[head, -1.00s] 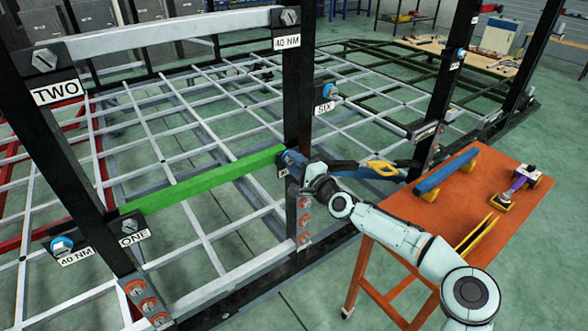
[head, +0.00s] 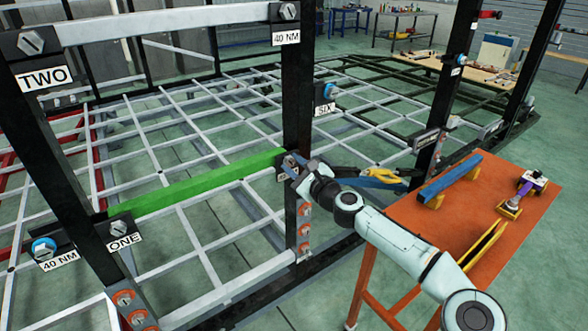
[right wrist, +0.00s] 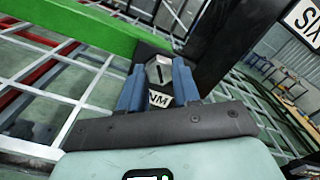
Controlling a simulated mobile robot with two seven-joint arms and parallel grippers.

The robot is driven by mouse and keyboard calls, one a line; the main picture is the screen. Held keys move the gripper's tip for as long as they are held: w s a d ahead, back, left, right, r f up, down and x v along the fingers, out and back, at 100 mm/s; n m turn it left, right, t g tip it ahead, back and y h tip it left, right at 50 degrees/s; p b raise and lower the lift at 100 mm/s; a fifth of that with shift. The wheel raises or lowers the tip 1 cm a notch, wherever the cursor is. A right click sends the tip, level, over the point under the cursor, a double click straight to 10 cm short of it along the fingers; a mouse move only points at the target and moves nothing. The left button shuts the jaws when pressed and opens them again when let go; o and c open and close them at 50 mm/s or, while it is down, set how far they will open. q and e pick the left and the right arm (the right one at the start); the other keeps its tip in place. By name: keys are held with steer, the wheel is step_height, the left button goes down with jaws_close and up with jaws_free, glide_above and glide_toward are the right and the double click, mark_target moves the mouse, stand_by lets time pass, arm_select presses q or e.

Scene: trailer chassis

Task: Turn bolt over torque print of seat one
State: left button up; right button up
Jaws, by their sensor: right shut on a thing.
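The green bar (head: 205,182) runs from the post with the ONE label (head: 125,241) to the middle black post. A grey bolt (head: 118,228) shows above ONE. At the bar's right end my right gripper (head: 291,165) is at the seat on the middle post. In the right wrist view its blue fingers (right wrist: 158,90) are shut on a grey bolt head (right wrist: 160,72) with a dark line across it. Below the head, between the fingers, a white torque print (right wrist: 159,100) shows only NM; its rest is hidden. My left gripper is not in view.
An orange table (head: 410,215) stands at right, holding a blue bar (head: 450,177), a yellow-edged tool (head: 482,246) and a purple tool (head: 522,195). A yellow-handled tool (head: 375,180) shows behind my right arm. White frame rails (head: 230,290) lie below the green bar.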

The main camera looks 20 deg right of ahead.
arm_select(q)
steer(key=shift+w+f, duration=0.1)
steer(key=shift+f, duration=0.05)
arm_select(e)
steer(key=shift+f+m, duration=0.3)
steer(key=shift+m, duration=0.2)
steer(key=o, duration=1.1)
steer(key=shift+d, duration=0.1)
steer(key=shift+c, duration=0.2)
steer(key=shift+s+r, duration=0.1)
steer(key=shift+r, duration=0.1)
steer(key=shift+s+d+b, duration=0.15)
steer(key=shift+s+b, duration=0.1)
steer(key=shift+b, duration=0.15)
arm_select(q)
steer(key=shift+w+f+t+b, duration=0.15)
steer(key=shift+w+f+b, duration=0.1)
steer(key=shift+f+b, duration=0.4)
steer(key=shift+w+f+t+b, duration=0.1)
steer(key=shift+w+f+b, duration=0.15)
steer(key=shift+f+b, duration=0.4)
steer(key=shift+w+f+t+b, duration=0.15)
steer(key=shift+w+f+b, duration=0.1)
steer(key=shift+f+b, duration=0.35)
arm_select(e)
steer(key=v, duration=1.2)
steer(key=shift+s, duration=0.4)
